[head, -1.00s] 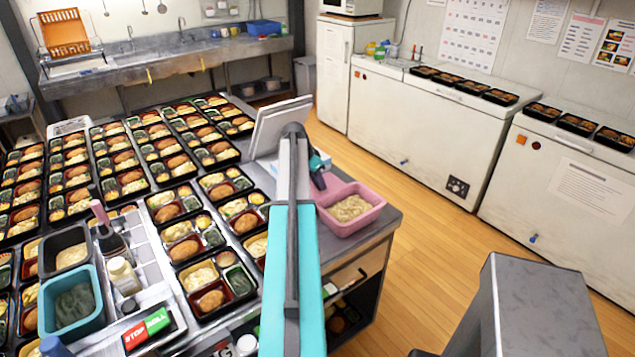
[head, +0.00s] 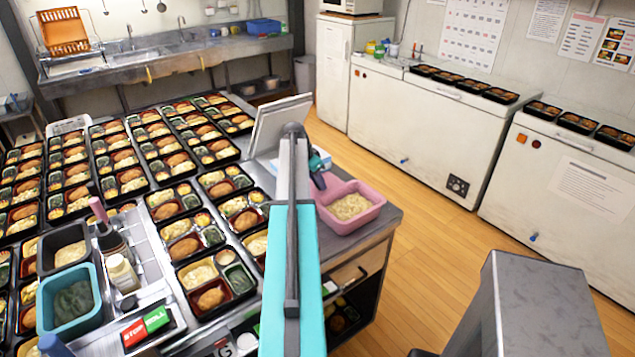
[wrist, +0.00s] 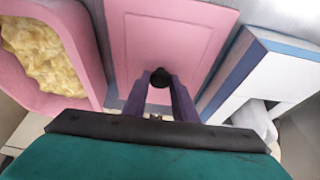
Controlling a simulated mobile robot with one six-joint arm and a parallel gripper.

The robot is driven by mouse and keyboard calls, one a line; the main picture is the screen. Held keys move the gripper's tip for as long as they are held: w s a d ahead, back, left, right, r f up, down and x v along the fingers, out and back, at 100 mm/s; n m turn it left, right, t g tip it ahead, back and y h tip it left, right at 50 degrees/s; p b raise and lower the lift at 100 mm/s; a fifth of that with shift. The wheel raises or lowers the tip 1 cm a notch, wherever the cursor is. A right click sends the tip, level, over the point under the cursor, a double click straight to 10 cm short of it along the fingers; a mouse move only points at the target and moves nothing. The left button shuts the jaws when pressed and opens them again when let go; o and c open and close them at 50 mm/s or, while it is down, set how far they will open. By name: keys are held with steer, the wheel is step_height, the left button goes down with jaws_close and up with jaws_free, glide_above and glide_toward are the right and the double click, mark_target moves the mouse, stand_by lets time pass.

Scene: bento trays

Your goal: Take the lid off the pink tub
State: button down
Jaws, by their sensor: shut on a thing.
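The pink tub (head: 376,214) stands open at the right end of the work table, with pale yellow food showing inside. It also shows at the left of the wrist view (wrist: 84,62). Its flat pink lid (wrist: 178,38) is beside the tub in the wrist view, off its opening. My gripper (wrist: 160,88) is shut on the dark round knob (wrist: 160,76) of the lid. In the head view my arm hides most of the lid and gripper. I cannot tell whether the lid rests on the table or is held just above it.
A white box with blue edges (wrist: 250,75) is close to the right of the lid. A pale upright panel (head: 277,124) stands behind my arm. Many filled bento trays (head: 213,290) cover the table to the left. Open floor (head: 430,250) lies to the right.

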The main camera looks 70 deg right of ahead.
steer(key=c, duration=1.4)
jaws_free()
steer(key=shift+o, duration=0.2)
steer(key=shift+r, duration=0.15)
steer(key=b+v, duration=0.3)
steer(key=v, duration=1)
steer(key=shift+a+r, duration=0.2)
steer(key=shift+a, duration=0.05)
